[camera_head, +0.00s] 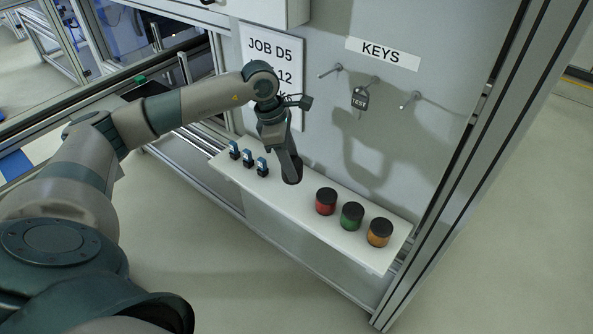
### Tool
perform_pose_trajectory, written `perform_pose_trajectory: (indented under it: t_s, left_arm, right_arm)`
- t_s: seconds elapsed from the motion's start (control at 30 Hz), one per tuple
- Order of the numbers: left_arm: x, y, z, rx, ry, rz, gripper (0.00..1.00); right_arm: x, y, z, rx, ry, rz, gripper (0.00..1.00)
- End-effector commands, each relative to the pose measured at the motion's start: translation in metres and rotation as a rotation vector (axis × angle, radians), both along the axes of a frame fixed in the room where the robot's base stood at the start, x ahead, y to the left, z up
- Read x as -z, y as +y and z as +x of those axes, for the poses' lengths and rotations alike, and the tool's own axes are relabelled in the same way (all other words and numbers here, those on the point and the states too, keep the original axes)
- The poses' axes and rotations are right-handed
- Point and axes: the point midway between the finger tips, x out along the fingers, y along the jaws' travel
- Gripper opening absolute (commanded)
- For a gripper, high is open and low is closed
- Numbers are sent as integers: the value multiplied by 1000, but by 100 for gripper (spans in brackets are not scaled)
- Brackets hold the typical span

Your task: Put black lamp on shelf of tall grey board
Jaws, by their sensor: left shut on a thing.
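The tall grey board (435,125) stands ahead with a long white shelf (310,218) along its lower part. My left gripper (287,156) points down over the middle of the shelf and is shut on a dark thing, which looks like the black lamp (292,174). The gripper hides most of it. I cannot tell whether its base touches the shelf. To its right stand a red lamp (326,204), a green lamp (351,219) and an orange lamp (379,235), each with a black top. My right gripper is not in view.
Three small blue and black items (248,158) stand at the shelf's left end. Above hang a job sheet (262,48), a KEYS label (382,54), pegs, and a key with a TEST tag (359,99). The floor before the shelf is clear.

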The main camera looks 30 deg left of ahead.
Motion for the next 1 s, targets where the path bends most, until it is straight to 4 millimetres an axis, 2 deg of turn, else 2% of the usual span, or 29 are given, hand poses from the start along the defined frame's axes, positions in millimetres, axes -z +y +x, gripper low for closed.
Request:
perform_pose_trajectory:
  t_s: [0.1,0.2,0.3,0.77,0.87,1.0]
  left_arm:
    - [-4,-2,20,-1,1,-1,18]
    - [15,-1,16,-1,4,1,18]
    - [25,-2,16,0,2,0,18]
    - [33,-1,16,-1,2,0,18]
    - [40,-1,15,-1,3,0,18]
    - [58,-1,15,-1,4,0,18]
  right_arm:
    - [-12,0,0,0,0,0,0]
    - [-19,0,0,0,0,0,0]
    - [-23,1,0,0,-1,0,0]
    - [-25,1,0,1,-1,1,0]
    - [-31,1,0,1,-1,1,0]
    - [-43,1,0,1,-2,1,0]
